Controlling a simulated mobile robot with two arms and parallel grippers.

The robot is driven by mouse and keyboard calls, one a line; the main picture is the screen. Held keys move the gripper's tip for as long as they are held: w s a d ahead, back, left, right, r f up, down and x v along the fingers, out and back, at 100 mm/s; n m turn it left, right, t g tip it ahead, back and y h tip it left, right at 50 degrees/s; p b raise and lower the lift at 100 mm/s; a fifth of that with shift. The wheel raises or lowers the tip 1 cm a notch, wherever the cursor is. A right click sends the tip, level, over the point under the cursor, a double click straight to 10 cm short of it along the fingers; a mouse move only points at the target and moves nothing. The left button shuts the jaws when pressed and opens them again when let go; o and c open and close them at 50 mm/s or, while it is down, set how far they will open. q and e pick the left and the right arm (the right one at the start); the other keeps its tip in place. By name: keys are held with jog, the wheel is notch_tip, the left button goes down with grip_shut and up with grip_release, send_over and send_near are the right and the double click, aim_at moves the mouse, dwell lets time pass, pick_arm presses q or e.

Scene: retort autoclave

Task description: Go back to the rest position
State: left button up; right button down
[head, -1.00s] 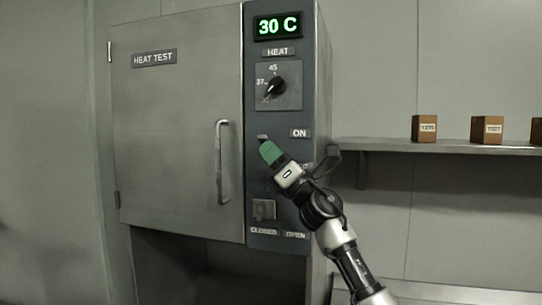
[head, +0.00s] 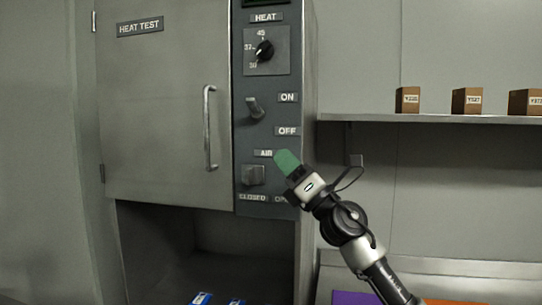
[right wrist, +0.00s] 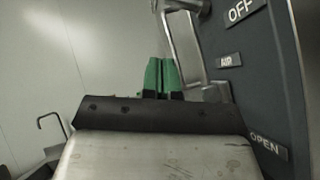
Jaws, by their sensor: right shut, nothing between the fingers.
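My right gripper (head: 287,160) has green fingers and is in front of the control panel (head: 245,130), at the height of the AIR label. In the right wrist view its green fingers (right wrist: 161,74) are together with nothing between them. The OFF label (right wrist: 243,10) and AIR label (right wrist: 230,61) lie to their right there. The autoclave door (head: 165,110) is closed, with a vertical handle (head: 209,128). The heat knob (head: 265,50), the ON/OFF lever (head: 254,107) and the AIR valve (head: 253,175) are on the panel. My left gripper is not in view.
A shelf (head: 430,119) at the right holds several brown boxes (head: 467,101). Below it, a purple item (head: 355,298) and an orange one lie at the bottom edge.

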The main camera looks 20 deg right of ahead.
jog(key=s+f+m+g+h, duration=0.1)
jog(key=s+f+m+h, duration=0.2)
jog(key=f+m+h, duration=0.55)
jog(key=s+f+m+g+h, duration=0.2)
jog(key=s+f+m+h, duration=0.15)
jog(key=f+m, duration=1)
jog(key=s+f+m+g+h, duration=0.1)
jog(key=s+f+m+h, duration=0.4)
jog(key=f, duration=1)
jog(key=s+a+f+m+g, duration=0.1)
jog(key=s+f+m+g, duration=0.2)
jog(key=s+f+g, duration=0.45)
jog(key=s+a+f+m+g+y, duration=0.1)
jog(key=s+a+f+m+g, duration=0.2)
jog(key=s, duration=0.7)
jog(key=s+f+m+g, duration=0.3)
jog(key=s+f, duration=0.4)
jog(key=s, duration=0.2)
notch_tip(320, 180, down, 27)
jog(key=g, duration=0.1)
jog(key=s+d+f+g, duration=0.1)
jog(key=s+d+f, duration=0.2)
jog(key=s+f, duration=1.2)
jog(key=shift+s, duration=0.65)
